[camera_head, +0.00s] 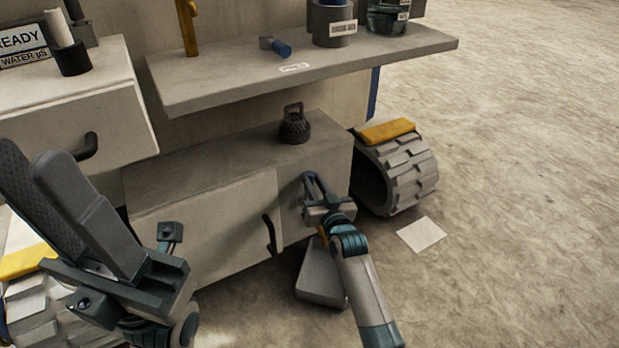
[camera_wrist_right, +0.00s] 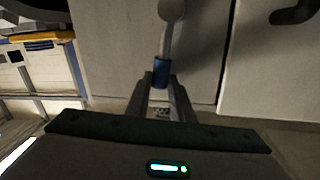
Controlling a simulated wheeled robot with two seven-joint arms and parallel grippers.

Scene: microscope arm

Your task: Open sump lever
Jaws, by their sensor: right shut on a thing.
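The sump lever (camera_wrist_right: 168,38) shows in the right wrist view as a grey arm hanging from a round pivot, with a blue grip at its lower end. It stands against the grey front panel. My right gripper (camera_wrist_right: 161,80) is shut on the blue grip, with its fingers on either side of it. In the head view my right gripper (camera_head: 309,184) is at the lower cabinet's front, right of the door, and hides most of the lever. My left gripper (camera_head: 34,166) is raised at the left, away from the lever; its finger spacing is unclear.
The lower cabinet (camera_head: 200,240) has a door with a dark handle (camera_head: 269,235). A dark weight-like object (camera_head: 294,125) stands on its top. A shelf (camera_head: 220,88) juts out above. A tracked wheel (camera_head: 405,175) is at the right, with open floor beyond.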

